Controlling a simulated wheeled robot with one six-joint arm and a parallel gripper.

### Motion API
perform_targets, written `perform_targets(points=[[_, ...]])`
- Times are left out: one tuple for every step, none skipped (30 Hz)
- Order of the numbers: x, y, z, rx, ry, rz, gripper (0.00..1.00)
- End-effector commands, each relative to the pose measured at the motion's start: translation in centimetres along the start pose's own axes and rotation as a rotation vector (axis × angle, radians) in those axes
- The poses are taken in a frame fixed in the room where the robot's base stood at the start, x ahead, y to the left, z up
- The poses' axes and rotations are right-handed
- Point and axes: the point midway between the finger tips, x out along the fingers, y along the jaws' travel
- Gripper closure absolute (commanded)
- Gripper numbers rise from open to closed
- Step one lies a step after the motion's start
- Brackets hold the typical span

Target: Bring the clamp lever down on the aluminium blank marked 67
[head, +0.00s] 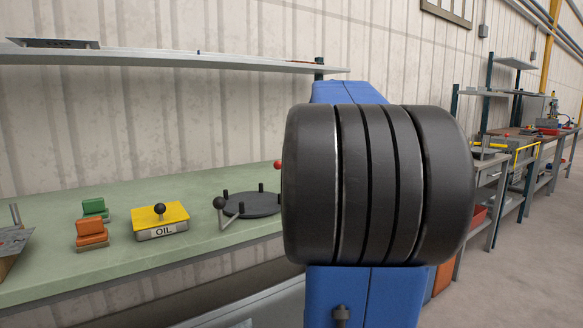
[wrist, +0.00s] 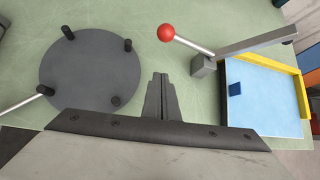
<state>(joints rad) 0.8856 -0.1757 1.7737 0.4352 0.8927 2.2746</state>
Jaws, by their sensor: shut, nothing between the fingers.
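A lever with a red ball knob (wrist: 166,32) and a silver rod shows in the wrist view. The rod joins a grey bar (wrist: 262,41) by a grey block (wrist: 203,67). The red knob (head: 278,164) also shows in the head view, at the edge of my arm. A light blue sheet (wrist: 265,105) with a dark blue square lies within a yellow edge at the right of the wrist view. I cannot read 67 on it. My gripper (wrist: 160,78) is shut and empty, below the knob in the wrist picture and apart from it. My arm hides it in the head view.
A black round plate (wrist: 88,70) with upright pegs and a crank lies left of my gripper. On the green bench (head: 200,187) stand a yellow OIL box (head: 160,222) and green and orange blocks. A shelf (head: 170,60) runs above. Bare bench surrounds the lever knob.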

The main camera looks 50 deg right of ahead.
Motion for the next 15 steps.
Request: perform_targets(points=[[0.9, 0.1, -0.1, 0.000, 0.003, 0.003, 1.00], [1.5, 0.1, -0.1, 0.000, 0.002, 0.003, 1.00], [2.2, 0.1, -0.1, 0.000, 0.003, 0.004, 1.00], [2.7, 0.1, -0.1, -0.001, 0.003, 0.004, 1.00], [3.2, 0.1, 0.0, -0.001, 0.002, 0.003, 1.00], [3.9, 0.1, 0.0, -0.001, 0.002, 0.003, 1.00], [4.5, 0.1, 0.0, -0.001, 0.002, 0.003, 1.00], [5.0, 0.1, 0.0, 0.000, 0.002, 0.002, 1.00], [5.7, 0.1, -0.1, -0.001, 0.003, 0.003, 1.00], [6.2, 0.1, -0.1, -0.001, 0.003, 0.003, 1.00], [6.8, 0.1, 0.0, -0.001, 0.002, 0.003, 1.00], [7.5, 0.1, -0.1, -0.001, 0.002, 0.003, 1.00], [8.0, 0.1, -0.1, -0.001, 0.003, 0.003, 1.00], [8.5, 0.1, -0.1, -0.001, 0.003, 0.003, 1.00], [7.8, 0.1, 0.9, -0.004, -0.002, 0.000, 1.00]])
